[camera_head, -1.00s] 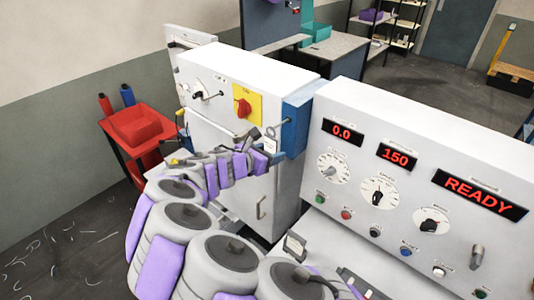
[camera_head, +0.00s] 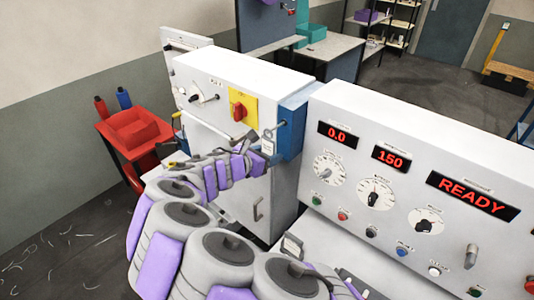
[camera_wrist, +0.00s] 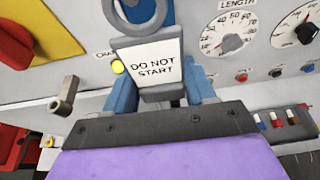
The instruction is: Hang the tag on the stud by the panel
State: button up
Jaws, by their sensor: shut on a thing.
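A white tag reading "DO NOT START" (camera_wrist: 155,65) is close in front of the wrist camera, with a grey ring (camera_wrist: 135,12) at its top, partly cut off by the frame edge. My gripper (camera_wrist: 160,98) is shut on the tag's lower part. In the head view, the small white tag (camera_head: 267,144) is at the end of my arm, in front of the blue box (camera_head: 292,128) on the cabinet's side. A small dark spot (camera_head: 283,123) on that box may be the stud. I cannot tell whether ring and stud touch.
The cabinet (camera_head: 228,68) carries a red knob on a yellow plate (camera_head: 239,106). The control panel (camera_head: 400,135) with READY display and dials stands at right. A red cart (camera_head: 135,130) is at left. A lever (camera_wrist: 64,95) shows left of the tag.

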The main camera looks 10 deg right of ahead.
jog(key=shift+w+d, duration=0.1)
jog(key=shift+w+d, duration=0.1)
jog(key=shift+d, duration=0.05)
jog(key=shift+f+p, duration=0.2)
jog(key=shift+p, duration=0.1)
dwell(0.4)
jog(key=o, duration=1.3)
jog(key=shift+c, duration=0.2)
jog(key=shift+p+v, duration=0.65)
jog(key=shift+v, duration=0.9)
jog(key=shift+f+p+v, duration=0.15)
jog(key=shift+p+v, duration=0.35)
jog(key=shift+v, duration=0.95)
jog(key=shift+f+p+v, duration=0.15)
jog(key=shift+p+v, duration=0.35)
jog(key=shift+v, duration=1)
